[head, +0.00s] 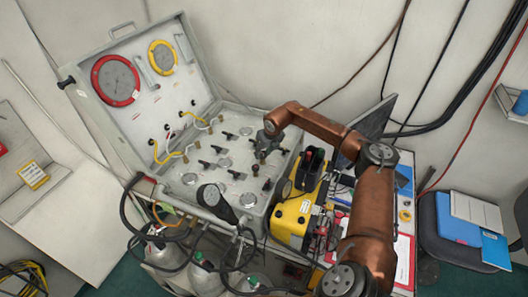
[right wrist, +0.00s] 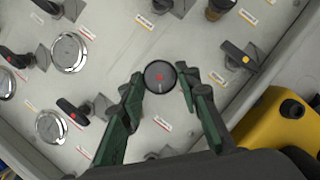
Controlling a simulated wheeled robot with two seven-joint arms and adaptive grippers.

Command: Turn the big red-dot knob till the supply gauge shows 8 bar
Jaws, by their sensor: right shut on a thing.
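The big red-dot knob (right wrist: 159,77) is a round black knob with a red dot on its top, on the grey panel in the right wrist view. My right gripper (right wrist: 160,76) has its green fingers on either side of the knob, shut on it. In the head view my right gripper (head: 267,143) reaches down over the panel (head: 172,192) near its right edge and hides the knob. Round gauges show beside the knob in the right wrist view, an upper one (right wrist: 70,52) and a lower one (right wrist: 52,126). No gauge reading is legible, and I cannot tell which is the supply gauge. My left gripper is not in view.
The open lid (head: 139,105) holds a red-rimmed gauge (head: 115,80) and a yellow-rimmed gauge (head: 162,57). Several black lever valves stand close around the knob. A yellow case (head: 294,218) stands right of the panel. Hoses and cylinders (head: 203,275) are in front.

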